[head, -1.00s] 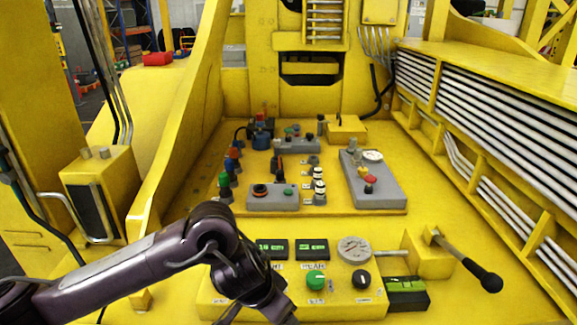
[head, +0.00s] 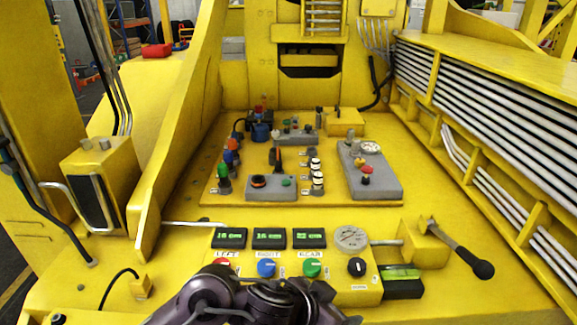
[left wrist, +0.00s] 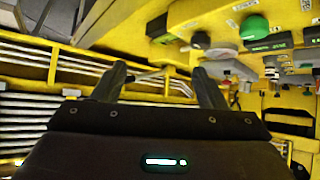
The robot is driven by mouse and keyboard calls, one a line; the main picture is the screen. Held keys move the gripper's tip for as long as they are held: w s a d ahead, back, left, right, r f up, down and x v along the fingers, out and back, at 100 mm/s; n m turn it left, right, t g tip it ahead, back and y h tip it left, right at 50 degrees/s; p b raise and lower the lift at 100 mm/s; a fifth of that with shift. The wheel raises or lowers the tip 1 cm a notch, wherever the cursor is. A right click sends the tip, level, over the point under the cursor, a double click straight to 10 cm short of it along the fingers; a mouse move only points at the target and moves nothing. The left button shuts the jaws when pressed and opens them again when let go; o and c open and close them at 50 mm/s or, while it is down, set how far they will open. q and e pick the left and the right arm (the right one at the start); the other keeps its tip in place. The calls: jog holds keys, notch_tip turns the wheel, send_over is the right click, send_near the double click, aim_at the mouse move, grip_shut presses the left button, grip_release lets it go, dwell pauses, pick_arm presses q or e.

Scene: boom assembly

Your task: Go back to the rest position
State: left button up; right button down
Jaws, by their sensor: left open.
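My left arm and gripper (head: 315,303) are at the bottom edge of the head view, in front of the yellow control box (head: 345,293) and partly cut off by the frame. In the left wrist view the two dark fingers (left wrist: 162,80) stand apart with nothing held between them. The box carries a red knob (head: 221,266), a blue knob (head: 266,268), a green knob (head: 312,268) and a black knob (head: 356,267). My right gripper is not in view.
A black-handled lever (head: 462,254) sticks out right of the box. Behind lies a yellow plate with grey switch boxes (head: 370,173) and several knobs. Yellow walls and pipes (head: 500,115) bound the right side. A yellow box (head: 103,175) stands at left.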

pick_arm(q)
jog(key=a+f+n+t+y, duration=0.2)
jog(key=a+n+y, duration=0.3)
jog(key=a, duration=0.8)
jog(key=s+a+f+n+g+y, duration=0.2)
jog(key=s+a+f, duration=0.35)
jog(key=a, duration=0.25)
jog(key=s+a+f+n+g+y, duration=0.1)
jog(key=s+a+f+g, duration=0.25)
jog(key=s+a, duration=0.35)
jog(key=s+f+b+x, duration=0.1)
jog(key=s+b+x, duration=0.15)
jog(key=x, duration=1.25)
jog(key=s+a+b+x, duration=0.1)
jog(key=s+x, duration=0.3)
jog(key=x, duration=1.1)
jog(key=s+a+f+b, duration=0.1)
jog(key=s+f, duration=0.9)
jog(key=f, duration=0.2)
jog(key=s+a+f+g+b, duration=0.1)
jog(key=s+a+f+b, duration=0.1)
jog(key=s+f, duration=0.9)
jog(key=shift+f+b, duration=0.3)
jog(key=shift+f, duration=0.5)
